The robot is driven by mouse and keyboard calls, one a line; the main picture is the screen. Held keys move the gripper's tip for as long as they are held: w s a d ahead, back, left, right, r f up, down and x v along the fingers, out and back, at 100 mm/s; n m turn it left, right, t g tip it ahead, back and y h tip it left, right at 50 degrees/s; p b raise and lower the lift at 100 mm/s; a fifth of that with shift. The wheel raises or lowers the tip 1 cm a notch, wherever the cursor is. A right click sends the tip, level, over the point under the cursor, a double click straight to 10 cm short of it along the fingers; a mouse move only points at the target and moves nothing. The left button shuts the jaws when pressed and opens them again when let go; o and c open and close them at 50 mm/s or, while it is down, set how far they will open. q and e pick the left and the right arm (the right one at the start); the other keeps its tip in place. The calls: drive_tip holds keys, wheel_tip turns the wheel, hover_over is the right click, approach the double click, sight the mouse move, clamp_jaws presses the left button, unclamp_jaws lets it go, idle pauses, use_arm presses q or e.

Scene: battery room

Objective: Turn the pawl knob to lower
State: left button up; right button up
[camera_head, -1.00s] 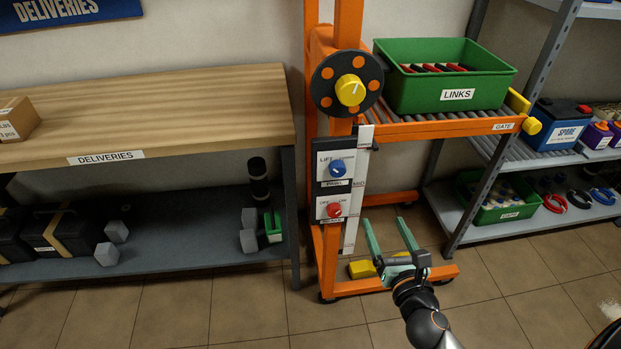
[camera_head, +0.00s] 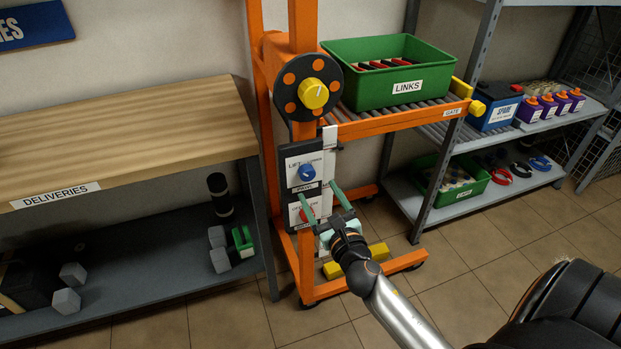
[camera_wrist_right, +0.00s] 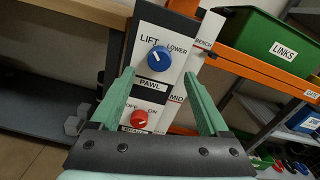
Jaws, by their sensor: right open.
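The blue pawl knob (camera_head: 306,172) sits on the white panel (camera_head: 296,160) on the front of the orange lift. In the right wrist view the blue knob (camera_wrist_right: 160,59) lies beyond and between my fingers, under the words LIFT and LOWER. Its white pointer line tilts up and left, toward LIFT. My right gripper (camera_head: 321,199) is open and empty, just below and in front of the knob, apart from it. The red brake knob (camera_wrist_right: 140,119) is below the blue one, between my fingers in the wrist view; in the head view it is partly hidden. My left gripper is not in view.
The yellow-centred handwheel (camera_head: 313,93) is above the panel. A green LINKS crate (camera_head: 385,97) rests on the lift's roller platform. The deliveries bench (camera_head: 120,150) stands left, and a grey shelf (camera_head: 490,195) stands right. The floor in front is clear.

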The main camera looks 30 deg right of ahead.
sight(309, 177)
drive_tip(key=x, duration=0.5)
drive_tip(key=shift+w, duration=0.45)
clamp_jaws()
idle(0.3)
